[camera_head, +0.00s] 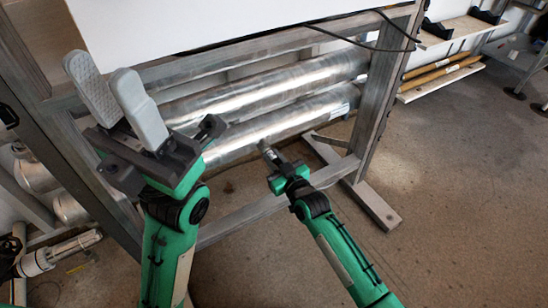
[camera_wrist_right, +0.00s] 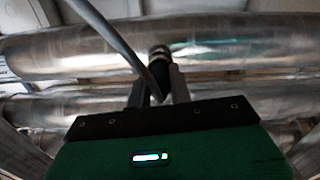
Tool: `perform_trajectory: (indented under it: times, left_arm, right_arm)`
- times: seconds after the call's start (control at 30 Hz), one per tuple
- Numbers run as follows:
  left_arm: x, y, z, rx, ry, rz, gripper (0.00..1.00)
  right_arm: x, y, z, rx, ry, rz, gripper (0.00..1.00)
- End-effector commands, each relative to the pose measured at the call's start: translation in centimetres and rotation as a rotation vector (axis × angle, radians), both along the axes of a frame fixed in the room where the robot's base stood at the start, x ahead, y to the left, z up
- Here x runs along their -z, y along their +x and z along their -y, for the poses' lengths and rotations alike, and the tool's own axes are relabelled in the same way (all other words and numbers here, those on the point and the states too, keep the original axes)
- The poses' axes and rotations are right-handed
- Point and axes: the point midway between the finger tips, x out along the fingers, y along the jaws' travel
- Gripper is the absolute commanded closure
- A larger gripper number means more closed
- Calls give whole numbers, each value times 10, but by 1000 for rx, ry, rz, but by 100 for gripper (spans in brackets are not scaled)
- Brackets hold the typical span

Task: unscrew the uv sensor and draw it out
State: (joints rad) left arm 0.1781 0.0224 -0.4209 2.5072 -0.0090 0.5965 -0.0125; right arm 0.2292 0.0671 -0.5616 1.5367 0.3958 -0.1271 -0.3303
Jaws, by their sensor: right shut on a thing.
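The uv sensor (camera_wrist_right: 160,58) shows as a small dark cylinder between my right fingers in the right wrist view, against a metal reactor tube (camera_wrist_right: 225,45). In the head view, my right gripper (camera_head: 269,156) is shut on it at the lower front tube (camera_head: 285,122). The fingers hide much of the sensor, and I cannot tell whether it is still seated in the tube. In the right wrist view, my right gripper (camera_wrist_right: 158,88) points toward the tube. My left gripper (camera_head: 103,72) is raised at the left, its two grey finger pads apart and empty.
A grey metal frame (camera_head: 372,110) surrounds the stacked tubes, with a white panel (camera_head: 190,22) above. A grey cable-like strip (camera_wrist_right: 118,42) crosses in front of the right fingers. A shelf (camera_head: 440,78) stands at the back right. The floor (camera_head: 450,190) at right is clear.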

Motion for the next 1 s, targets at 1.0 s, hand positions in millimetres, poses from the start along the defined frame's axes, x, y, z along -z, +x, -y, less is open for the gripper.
perform_trajectory:
  times: [1.0]
  left_arm:
    - [-32,0,0,1,-1,-2,64]
  right_arm:
    - [-2,0,0,-1,-418,277,100]
